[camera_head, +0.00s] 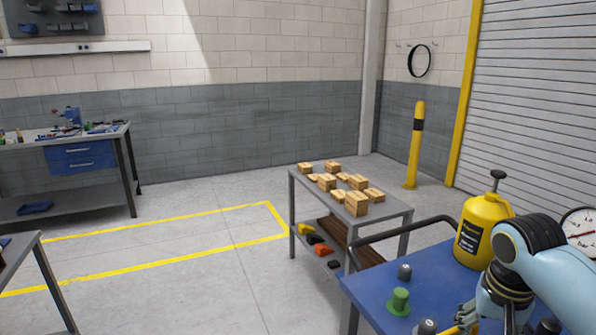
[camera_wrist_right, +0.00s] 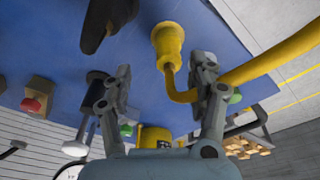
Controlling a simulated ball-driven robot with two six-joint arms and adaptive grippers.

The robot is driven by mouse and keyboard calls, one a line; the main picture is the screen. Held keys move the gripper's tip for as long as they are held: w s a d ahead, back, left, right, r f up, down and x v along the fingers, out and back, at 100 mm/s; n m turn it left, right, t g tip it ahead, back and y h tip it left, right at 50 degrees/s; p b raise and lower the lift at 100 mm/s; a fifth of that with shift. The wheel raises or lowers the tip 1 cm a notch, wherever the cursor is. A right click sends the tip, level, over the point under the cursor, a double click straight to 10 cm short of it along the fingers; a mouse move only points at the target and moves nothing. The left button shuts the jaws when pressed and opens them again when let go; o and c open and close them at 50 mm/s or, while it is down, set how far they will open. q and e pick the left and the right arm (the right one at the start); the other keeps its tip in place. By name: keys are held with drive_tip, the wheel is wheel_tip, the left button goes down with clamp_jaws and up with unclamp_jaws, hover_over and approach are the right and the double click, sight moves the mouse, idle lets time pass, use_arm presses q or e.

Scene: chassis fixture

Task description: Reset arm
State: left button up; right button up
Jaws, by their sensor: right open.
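My right arm (camera_head: 545,262) comes in at the lower right of the head view, pale blue with dark joints, over the blue bench. Its gripper is mostly cut off by the bottom edge there. In the right wrist view the right gripper (camera_wrist_right: 163,66) is open, with its two grey fingers well apart. A yellow plug-like part (camera_wrist_right: 168,42) with a yellow hose (camera_wrist_right: 265,66) shows between and beyond the fingers. I cannot tell whether a finger touches the hose. Nothing is clasped. My left gripper is not in view.
The blue bench (camera_head: 378,291) carries a green knob (camera_head: 399,301), a grey knob (camera_head: 404,271), a yellow canister (camera_head: 483,230) and a gauge (camera_head: 581,229). A black rail (camera_head: 407,235) edges it. A grey cart (camera_head: 393,209) with wooden blocks stands behind. The floor at centre left is clear.

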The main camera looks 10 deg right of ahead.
drive_tip(key=s+a+r+n+t, duration=0.1)
drive_tip(key=s+a+r+n, duration=0.15)
drive_tip(key=s, duration=0.45)
drive_tip(key=s+a+r+n+t, duration=0.1)
drive_tip(key=s+a+r+n, duration=0.1)
drive_tip(key=s+a+n, duration=0.3)
drive_tip(key=s+a+r, duration=0.2)
drive_tip(key=s+r, duration=0.1)
drive_tip(key=s, duration=0.5)
wheel_tip(320, 180, down, 37)
drive_tip(key=s+d+g+b, duration=0.1)
drive_tip(key=d+b, duration=0.2)
drive_tip(key=b, duration=0.8)
drive_tip(key=s+f+b, duration=0.4)
drive_tip(key=s+f, duration=0.5)
drive_tip(key=f, duration=0.4)
drive_tip(key=s+d+f+g+b, duration=0.1)
drive_tip(key=s+f+b, duration=0.3)
drive_tip(key=s+f, duration=0.6)
wheel_tip(320, 180, down, 3)
drive_tip(key=shift+f+b, duration=0.1)
drive_tip(key=shift+b, duration=0.3)
